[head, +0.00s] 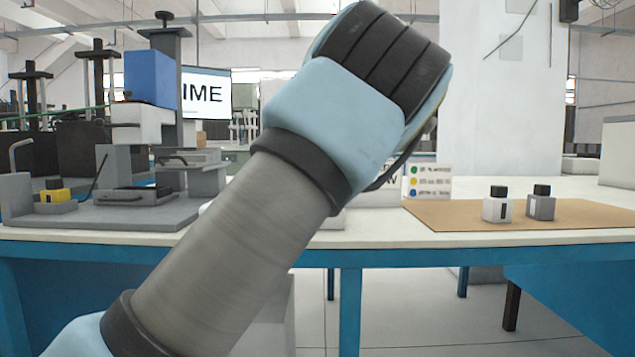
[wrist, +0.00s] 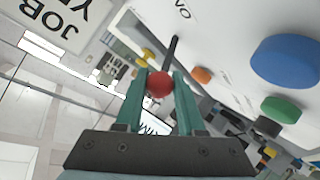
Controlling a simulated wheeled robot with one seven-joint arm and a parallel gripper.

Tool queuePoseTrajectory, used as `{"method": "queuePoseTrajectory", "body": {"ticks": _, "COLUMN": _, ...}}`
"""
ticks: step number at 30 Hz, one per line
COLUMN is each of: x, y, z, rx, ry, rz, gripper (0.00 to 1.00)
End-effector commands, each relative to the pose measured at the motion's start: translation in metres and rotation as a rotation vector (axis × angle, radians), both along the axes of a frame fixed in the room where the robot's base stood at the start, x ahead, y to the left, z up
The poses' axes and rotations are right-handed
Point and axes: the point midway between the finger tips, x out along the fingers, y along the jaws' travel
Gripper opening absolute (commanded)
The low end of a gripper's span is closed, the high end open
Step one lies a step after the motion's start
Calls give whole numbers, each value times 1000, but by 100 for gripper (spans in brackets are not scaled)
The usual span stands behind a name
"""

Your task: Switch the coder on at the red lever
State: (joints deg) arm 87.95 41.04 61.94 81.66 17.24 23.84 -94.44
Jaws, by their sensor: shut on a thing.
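The red lever knob (wrist: 159,85) is a round ball on a dark stem in the wrist view. The stem runs up to a white panel (wrist: 215,50) with partly readable lettering near it. My gripper (wrist: 160,77) has two green fingers, one on each side of the red knob, and is shut on it. In the head view my arm crosses the middle and hides the gripper and the lever. A machine with a blue box (head: 150,78) on a grey stand is at the left in the head view; I cannot tell if it is the coder.
A white bottle (head: 497,206) and a grey bottle (head: 541,203) stand on a brown mat (head: 450,214) at right. A yellow block (head: 55,192) sits at far left.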

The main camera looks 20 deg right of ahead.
Motion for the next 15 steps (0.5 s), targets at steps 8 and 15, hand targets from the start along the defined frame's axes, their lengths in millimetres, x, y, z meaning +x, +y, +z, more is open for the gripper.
{"method": "queuePoseTrajectory", "body": {"ticks": 8, "x": -1, "y": 0, "z": -2, "rx": 1, "ry": 2, "rz": 1, "gripper": 0}}
{"method": "queuePoseTrajectory", "body": {"ticks": 15, "x": -1, "y": 0, "z": -2, "rx": 1, "ry": 2, "rz": 1, "gripper": 56}}
